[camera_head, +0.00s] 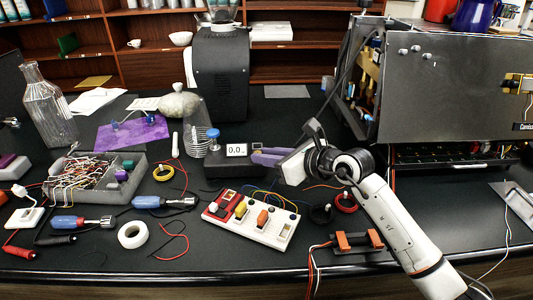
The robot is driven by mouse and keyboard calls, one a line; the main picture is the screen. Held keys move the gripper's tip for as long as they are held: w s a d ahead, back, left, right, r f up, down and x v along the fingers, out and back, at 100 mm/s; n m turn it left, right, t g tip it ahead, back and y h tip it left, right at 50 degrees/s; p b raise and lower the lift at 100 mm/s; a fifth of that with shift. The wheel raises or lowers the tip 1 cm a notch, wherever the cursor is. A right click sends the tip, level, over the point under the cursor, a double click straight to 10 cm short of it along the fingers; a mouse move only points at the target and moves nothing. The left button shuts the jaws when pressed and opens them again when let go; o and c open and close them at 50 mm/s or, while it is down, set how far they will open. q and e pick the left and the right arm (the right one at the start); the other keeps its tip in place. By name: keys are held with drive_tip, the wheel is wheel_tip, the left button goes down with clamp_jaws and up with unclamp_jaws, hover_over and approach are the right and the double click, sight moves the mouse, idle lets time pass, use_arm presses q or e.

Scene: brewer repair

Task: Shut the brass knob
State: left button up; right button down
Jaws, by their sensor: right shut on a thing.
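My right gripper (268,157), with purple fingers, reaches in from the right. Its fingertips are at the right end of a black box (225,170) with a small white display reading about 0.0. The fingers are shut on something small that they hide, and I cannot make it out. I cannot pick out a brass knob for certain. A brass-coloured fitting (517,83) sits at the right edge of the large grey panel, well away from my gripper. My left gripper is not in view.
A white block with coloured switches (250,218) lies just in front of my right gripper. A wire-filled grey tray (95,178), screwdrivers (80,222) and a tape roll (133,234) crowd the left. A glass bottle (48,105) and the opened grey machine (450,80) stand behind.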

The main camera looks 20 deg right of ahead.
drive_tip(key=c, duration=1.9)
unclamp_jaws()
drive_tip(key=shift+c, duration=0.2)
drive_tip(key=b+v, duration=0.1)
drive_tip(key=v, duration=0.9)
drive_tip(key=shift+s+b, duration=0.15)
drive_tip(key=shift+b, duration=0.15)
